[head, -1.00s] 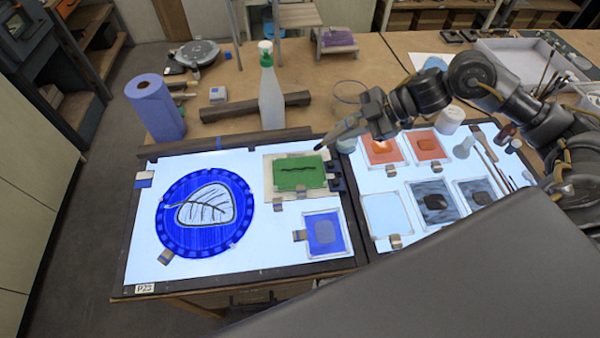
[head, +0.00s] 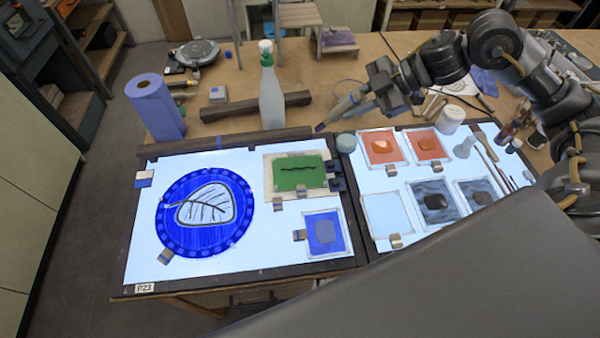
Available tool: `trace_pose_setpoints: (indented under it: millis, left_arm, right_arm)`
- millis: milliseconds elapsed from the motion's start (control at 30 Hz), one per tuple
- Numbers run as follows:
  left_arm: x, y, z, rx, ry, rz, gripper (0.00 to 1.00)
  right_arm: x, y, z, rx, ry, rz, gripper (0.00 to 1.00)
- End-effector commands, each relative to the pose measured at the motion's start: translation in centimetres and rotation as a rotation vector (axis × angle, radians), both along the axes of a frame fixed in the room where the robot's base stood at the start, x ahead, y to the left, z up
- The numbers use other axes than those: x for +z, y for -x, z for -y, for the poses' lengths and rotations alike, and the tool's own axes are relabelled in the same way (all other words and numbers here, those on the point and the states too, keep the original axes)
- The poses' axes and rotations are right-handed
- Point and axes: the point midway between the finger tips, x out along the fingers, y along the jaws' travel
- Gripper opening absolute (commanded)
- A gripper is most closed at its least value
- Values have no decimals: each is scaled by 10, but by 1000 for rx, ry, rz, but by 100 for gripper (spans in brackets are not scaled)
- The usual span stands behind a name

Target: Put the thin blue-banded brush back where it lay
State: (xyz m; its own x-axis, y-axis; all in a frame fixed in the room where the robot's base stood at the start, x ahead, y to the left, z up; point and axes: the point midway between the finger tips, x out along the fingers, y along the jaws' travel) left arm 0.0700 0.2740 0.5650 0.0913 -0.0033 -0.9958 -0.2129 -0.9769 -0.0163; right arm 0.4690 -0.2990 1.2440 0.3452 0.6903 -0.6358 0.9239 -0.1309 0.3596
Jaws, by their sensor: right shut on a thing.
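My right gripper (head: 358,102) is above the back edge of the light table, near the gap between its two panels. It is shut on a slim, dark-tipped thing (head: 331,119), apparently the brush, which slants down to the left. Its blue band cannot be made out, and much of it is hidden by the gripper. Other slim brushes or tools (head: 489,151) lie at the right of the right panel, which has bare lit patches. My left gripper is not in view.
A green-capped bottle (head: 271,100) and a blue roll (head: 155,105) stand behind the left panel. A small jar (head: 346,142) stands below the gripper.

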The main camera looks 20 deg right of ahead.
Motion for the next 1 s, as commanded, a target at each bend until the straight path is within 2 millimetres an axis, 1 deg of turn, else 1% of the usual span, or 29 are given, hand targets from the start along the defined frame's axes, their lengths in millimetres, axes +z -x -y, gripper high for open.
trace_pose_setpoints:
  millis: [67, 133, 200, 300, 433, 600, 667, 800, 1000]
  left_arm:
    - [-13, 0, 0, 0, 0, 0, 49]
    - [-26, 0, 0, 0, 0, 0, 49]
    - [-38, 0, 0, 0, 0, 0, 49]
    - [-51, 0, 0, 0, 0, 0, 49]
    - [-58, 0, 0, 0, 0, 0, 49]
    - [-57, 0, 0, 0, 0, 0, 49]
    - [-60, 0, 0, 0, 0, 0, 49]
    - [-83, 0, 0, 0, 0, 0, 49]
    - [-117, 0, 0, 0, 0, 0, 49]
  right_arm:
    - [-5, 0, 0, 55, 55, 87, 0]
    - [-8, 0, 0, 135, 137, 212, 0]
    - [-8, 0, 0, 217, 218, 337, 0]
    - [-7, 0, 0, 307, 309, 475, 0]
    - [-3, 0, 0, 374, 375, 576, 0]
    - [0, 0, 0, 394, 393, 601, 0]
    - [-2, 0, 0, 402, 402, 615, 0]
    - [-8, 0, 0, 486, 487, 747, 0]
    - [-9, 0, 0, 642, 644, 986, 0]
